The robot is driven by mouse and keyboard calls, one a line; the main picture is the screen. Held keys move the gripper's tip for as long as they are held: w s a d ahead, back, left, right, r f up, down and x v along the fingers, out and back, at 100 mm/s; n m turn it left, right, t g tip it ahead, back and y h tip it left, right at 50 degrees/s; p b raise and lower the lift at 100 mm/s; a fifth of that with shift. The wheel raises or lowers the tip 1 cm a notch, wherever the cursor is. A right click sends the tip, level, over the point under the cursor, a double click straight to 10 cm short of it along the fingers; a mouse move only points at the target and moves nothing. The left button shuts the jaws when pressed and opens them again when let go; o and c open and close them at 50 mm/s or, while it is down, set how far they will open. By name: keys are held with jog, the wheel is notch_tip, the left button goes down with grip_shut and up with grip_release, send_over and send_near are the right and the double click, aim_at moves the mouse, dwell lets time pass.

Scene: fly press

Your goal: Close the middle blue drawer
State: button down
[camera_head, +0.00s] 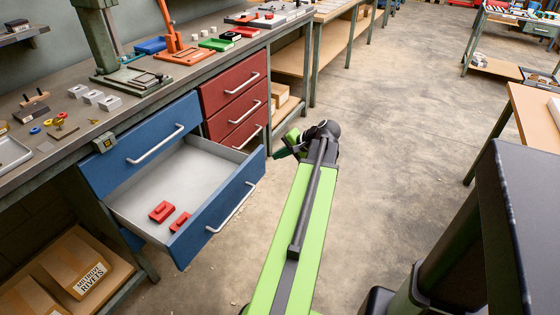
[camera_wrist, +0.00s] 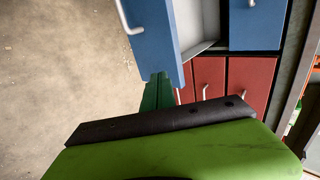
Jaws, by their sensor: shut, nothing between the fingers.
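The middle blue drawer (camera_head: 222,210) stands pulled out below the shut top blue drawer (camera_head: 140,145). Its grey inside shows, with two red blocks (camera_head: 163,210) lying in it. Its front has a pale bar handle (camera_head: 232,208). My gripper (camera_head: 284,150) is just right of the drawer front's far right corner, its fingers shut and empty. In the wrist view the green fingertips (camera_wrist: 157,90) are close by the end of the blue drawer front (camera_wrist: 155,40); I cannot tell whether they touch it.
Red drawers (camera_head: 235,95) beside the blue ones are shut. The workbench (camera_head: 60,150) above carries a press (camera_head: 125,75) and small parts. Cardboard boxes (camera_head: 72,270) sit on a low shelf at lower left. Bare floor (camera_head: 400,100) lies open to the right.

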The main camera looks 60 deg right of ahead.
aim_at(255, 158)
jog(key=shift+w+d+f+b, duration=0.1)
jog(key=shift+w+f+b, duration=0.35)
jog(key=shift+w, duration=0.8)
jog(key=shift+w+d+f+b, duration=0.1)
jog(key=shift+w+f+b, duration=0.1)
jog(key=shift+w+f, duration=0.75)
jog(key=shift+w+d+f+b, duration=0.1)
jog(key=shift+w+f+b, duration=0.2)
jog(key=shift+w, duration=1.25)
